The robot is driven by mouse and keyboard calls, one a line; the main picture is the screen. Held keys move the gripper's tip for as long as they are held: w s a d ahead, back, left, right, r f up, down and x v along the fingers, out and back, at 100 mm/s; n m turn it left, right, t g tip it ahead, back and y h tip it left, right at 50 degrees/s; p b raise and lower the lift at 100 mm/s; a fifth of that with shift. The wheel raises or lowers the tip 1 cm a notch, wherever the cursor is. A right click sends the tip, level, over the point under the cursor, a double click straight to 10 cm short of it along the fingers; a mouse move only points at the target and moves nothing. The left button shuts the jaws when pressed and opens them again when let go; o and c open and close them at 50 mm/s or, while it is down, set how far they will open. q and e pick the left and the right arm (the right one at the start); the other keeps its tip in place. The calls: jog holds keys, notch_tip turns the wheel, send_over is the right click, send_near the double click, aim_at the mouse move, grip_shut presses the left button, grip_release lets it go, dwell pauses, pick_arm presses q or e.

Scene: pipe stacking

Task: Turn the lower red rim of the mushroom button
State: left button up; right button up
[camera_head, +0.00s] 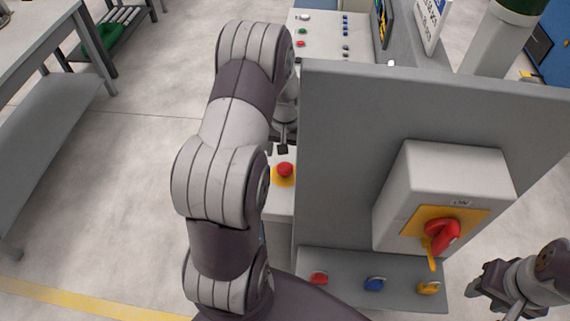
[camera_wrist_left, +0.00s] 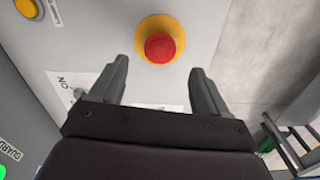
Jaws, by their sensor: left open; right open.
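The red mushroom button (camera_head: 285,169) sits on a yellow base on a light grey panel, left of the tall grey plate. In the left wrist view the red button (camera_wrist_left: 160,47) and its yellow ring lie just beyond and between my fingertips. My left gripper (camera_wrist_left: 160,72) is open and empty, its two fingers apart on either side of the button's line, not visibly touching it. In the head view my left gripper (camera_head: 283,149) is mostly hidden by my arm, just above the button. My right gripper (camera_head: 488,291) is open and empty at the lower right.
A grey upright plate (camera_head: 340,150) stands right of the button and carries a box with a red rotary switch (camera_head: 441,236). Below it is a panel with red, blue and yellow controls (camera_head: 374,284). A yellow button (camera_wrist_left: 27,8) is at the wrist view's upper left.

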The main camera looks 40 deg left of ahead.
pick_arm(q)
notch_tip(320, 180, up, 6)
jog(key=shift+b, duration=0.4)
pick_arm(e)
jog(key=shift+f, duration=0.6)
